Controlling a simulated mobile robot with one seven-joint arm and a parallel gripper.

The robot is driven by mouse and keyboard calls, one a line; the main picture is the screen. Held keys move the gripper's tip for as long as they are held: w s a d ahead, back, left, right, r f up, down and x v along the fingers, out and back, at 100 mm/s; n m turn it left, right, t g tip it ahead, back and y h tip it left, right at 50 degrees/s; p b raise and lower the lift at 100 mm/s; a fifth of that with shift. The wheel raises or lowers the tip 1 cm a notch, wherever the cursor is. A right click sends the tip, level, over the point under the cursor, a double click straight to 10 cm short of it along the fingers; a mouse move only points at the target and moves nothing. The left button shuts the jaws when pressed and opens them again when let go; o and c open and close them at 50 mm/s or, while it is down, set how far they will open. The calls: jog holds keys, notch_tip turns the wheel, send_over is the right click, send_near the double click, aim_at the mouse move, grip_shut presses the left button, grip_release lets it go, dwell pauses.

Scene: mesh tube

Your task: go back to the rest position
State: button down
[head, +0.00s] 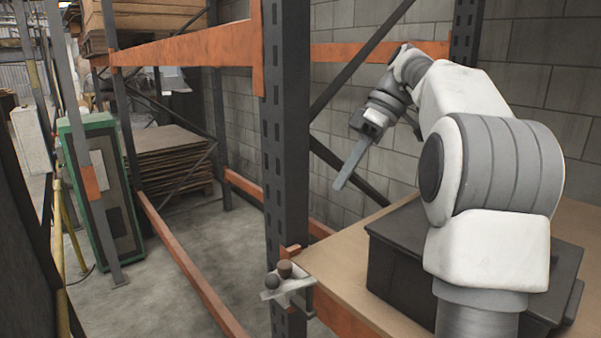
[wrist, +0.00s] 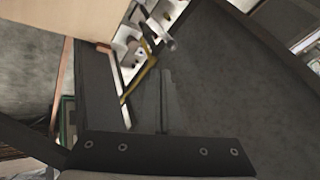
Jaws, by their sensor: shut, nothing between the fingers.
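My gripper (head: 341,186) hangs from my arm over the far left part of the wooden shelf board, in front of the grey block wall. Its long thin fingers point down and to the left, lie together and hold nothing. In the wrist view the shut fingers (wrist: 163,102) show as one thin dark bar rising from the black gripper body. The fingertips touch nothing that I can see.
A dark rack upright (head: 285,150) stands left of my arm, with orange beams (head: 185,48) running off it. A small metal bracket (head: 287,284) with brown knobs sits at the board's corner. The wooden board (head: 350,262) carries a black box (head: 398,262) beneath my arm. Stacked boards (head: 170,160) lie behind.

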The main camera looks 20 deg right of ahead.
jog(key=s+a+f+m+t+h, duration=0.2)
jog(key=s+a+f+m+h, duration=0.3)
jog(key=s+a, duration=0.45)
jog(key=s+a+f+m+t+h, duration=0.15)
jog(key=s+f+m+t, duration=0.3)
jog(key=s+f, duration=0.55)
jog(key=w+a+r+n+g+y, duration=0.1)
jog(key=w+a+r+n, duration=0.3)
jog(key=w, duration=0.5)
jog(key=w+a+r+n+g+y, duration=0.15)
jog(key=w+r+n, duration=0.25)
jog(key=w+r, duration=0.4)
jog(key=d+x, duration=0.1)
jog(key=x, duration=1)
jog(key=shift+s+d+f, duration=0.25)
jog(key=shift+s+d, duration=0.35)
jog(key=shift+s, duration=0.05)
jog(key=shift+s+d+f, duration=0.2)
jog(key=shift+s+d, duration=0.35)
jog(key=shift+s, duration=0.05)
